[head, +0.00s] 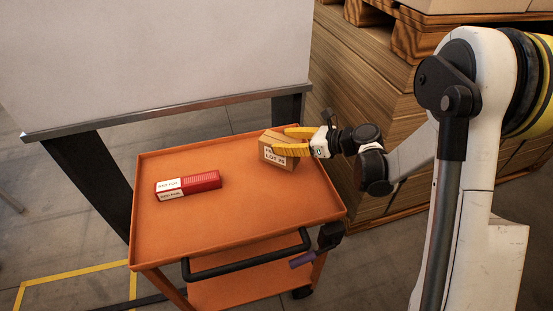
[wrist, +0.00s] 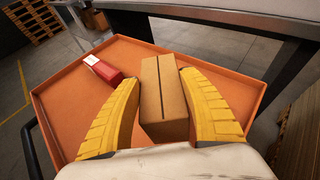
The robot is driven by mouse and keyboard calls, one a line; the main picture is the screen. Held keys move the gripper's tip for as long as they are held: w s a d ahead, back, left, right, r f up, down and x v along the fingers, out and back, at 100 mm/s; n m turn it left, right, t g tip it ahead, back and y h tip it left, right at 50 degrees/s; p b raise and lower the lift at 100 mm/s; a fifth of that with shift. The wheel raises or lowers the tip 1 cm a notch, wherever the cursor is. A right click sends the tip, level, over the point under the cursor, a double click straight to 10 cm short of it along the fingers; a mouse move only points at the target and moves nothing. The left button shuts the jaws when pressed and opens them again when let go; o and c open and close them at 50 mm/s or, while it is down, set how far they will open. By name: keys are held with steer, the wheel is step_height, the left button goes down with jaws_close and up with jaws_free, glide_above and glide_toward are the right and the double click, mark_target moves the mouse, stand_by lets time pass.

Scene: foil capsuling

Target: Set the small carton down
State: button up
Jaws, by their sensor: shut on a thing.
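The small carton (head: 273,156) is a brown cardboard box with a printed white label, at the far right part of the orange cart's top tray (head: 223,240). My gripper (head: 283,140) has its yellow fingers around the carton and is shut on it. In the wrist view the carton (wrist: 163,90) lies between the two fingers, with a dark seam along its top. The carton is low over the tray; I cannot tell whether its underside touches it.
A red and white box (head: 188,186) lies on the tray's left half. The tray has a raised rim and a black handle (head: 247,257). The tray's middle and front are clear.

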steer(key=shift+a+f, duration=0.5)
steer(key=shift+a, duration=0.3)
steer(key=shift+f+b, duration=1.25)
steer(key=shift+f, duration=0.7)
steer(key=shift+f, duration=0.15)
steer(key=o, duration=1.3)
